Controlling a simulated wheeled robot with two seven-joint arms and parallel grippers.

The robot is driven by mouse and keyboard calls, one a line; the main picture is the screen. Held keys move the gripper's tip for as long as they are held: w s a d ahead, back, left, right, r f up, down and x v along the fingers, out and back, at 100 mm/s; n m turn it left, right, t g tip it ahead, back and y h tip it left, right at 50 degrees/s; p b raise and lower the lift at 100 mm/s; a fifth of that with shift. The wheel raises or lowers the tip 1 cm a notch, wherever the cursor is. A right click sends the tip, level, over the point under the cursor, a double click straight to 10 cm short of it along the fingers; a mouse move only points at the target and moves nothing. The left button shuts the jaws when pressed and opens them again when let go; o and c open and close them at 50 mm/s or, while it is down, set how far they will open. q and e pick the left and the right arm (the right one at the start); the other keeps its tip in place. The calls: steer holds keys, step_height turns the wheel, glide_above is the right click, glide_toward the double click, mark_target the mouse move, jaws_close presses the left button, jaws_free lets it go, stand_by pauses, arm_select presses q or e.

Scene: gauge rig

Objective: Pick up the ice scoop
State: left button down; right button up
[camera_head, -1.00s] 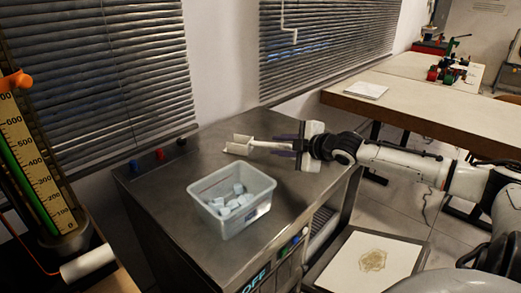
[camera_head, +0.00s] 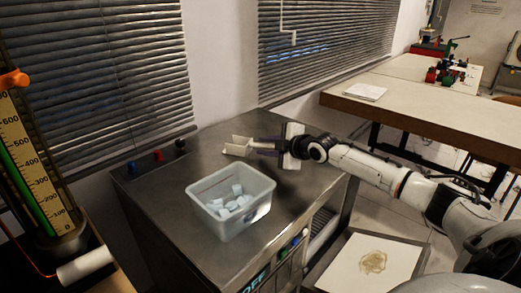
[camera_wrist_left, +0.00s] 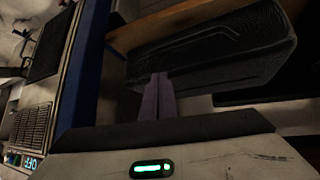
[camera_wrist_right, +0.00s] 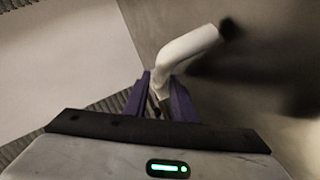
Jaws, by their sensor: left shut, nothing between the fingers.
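The white ice scoop (camera_head: 237,147) lies at the back of the metal cabinet top, its open bowl to the left. My right gripper (camera_head: 262,145) is at its handle end, coming from the right. In the right wrist view the pale handle (camera_wrist_right: 187,47) runs between the purple fingers (camera_wrist_right: 161,88) and fills the gap near their tips, so the right gripper looks shut on it. The scoop still seems to rest on the top. My left gripper (camera_wrist_left: 159,98) shows only in the left wrist view, shut and empty, away from the scoop.
A clear bin (camera_head: 265,203) with several ice cubes stands in front of the scoop on the cabinet top (camera_head: 160,205). A tall gauge (camera_head: 40,165) stands at the left. Blinds (camera_head: 110,80) and the wall close off the back. A wooden table (camera_head: 440,115) is behind right.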

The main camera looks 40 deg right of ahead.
steer(key=shift+w+f, duration=0.1)
steer(key=shift+w, duration=0.15)
jaws_close()
